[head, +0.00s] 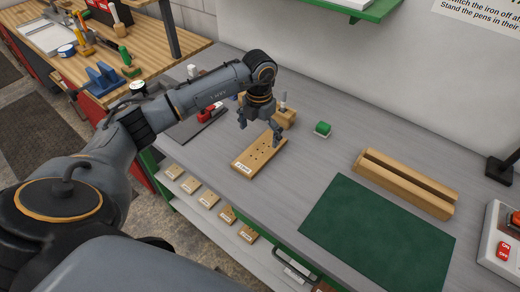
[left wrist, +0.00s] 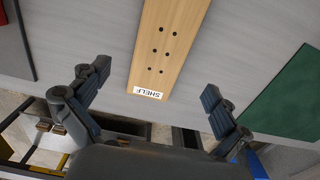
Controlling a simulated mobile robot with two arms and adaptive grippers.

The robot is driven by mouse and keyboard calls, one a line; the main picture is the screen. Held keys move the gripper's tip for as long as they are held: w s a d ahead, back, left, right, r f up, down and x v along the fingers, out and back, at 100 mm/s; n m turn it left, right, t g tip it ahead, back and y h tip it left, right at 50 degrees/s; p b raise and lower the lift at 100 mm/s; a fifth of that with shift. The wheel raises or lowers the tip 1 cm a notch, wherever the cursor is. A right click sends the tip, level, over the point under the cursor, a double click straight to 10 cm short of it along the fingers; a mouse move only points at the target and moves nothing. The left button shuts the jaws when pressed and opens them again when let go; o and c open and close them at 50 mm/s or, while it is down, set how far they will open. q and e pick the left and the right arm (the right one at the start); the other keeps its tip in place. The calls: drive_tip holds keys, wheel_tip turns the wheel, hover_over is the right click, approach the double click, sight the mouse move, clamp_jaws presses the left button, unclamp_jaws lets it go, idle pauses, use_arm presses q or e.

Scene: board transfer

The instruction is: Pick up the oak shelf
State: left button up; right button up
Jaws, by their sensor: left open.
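The oak shelf (head: 252,162) is a light wooden board with several dark holes and a white label. It lies flat on the grey bench near its front edge. In the left wrist view the shelf (left wrist: 165,45) shows its label reading "SHELF" at the near end. My left gripper (head: 259,136) is above the shelf, with its fingers apart. In the left wrist view the left gripper (left wrist: 155,97) has one finger on each side of the shelf's labelled end, with nothing between the pads that they touch. My right gripper is not in view.
A green mat (head: 378,226) lies to the right on the bench, with a grooved wooden block (head: 405,184) behind it. A small green-topped item (head: 322,129) and a wooden holder (head: 286,117) stand behind the shelf. A dark tray (head: 197,128) with a red item lies to its left.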

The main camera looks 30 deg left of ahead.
sight(260, 151)
use_arm(q)
wheel_tip(260, 151, down, 3)
drive_tip(key=shift+w+d+f+p, duration=0.1)
drive_tip(key=shift+p, duration=0.95)
wheel_tip(260, 151, down, 2)
drive_tip(key=shift+f+p, duration=0.2)
drive_tip(key=shift+p, duration=0.15)
drive_tip(key=shift+f, duration=0.35)
drive_tip(key=shift+w+f, duration=0.1)
drive_tip(key=shift+c, duration=0.4)
drive_tip(key=c, duration=1.1)
drive_tip(key=shift+c, duration=1.2)
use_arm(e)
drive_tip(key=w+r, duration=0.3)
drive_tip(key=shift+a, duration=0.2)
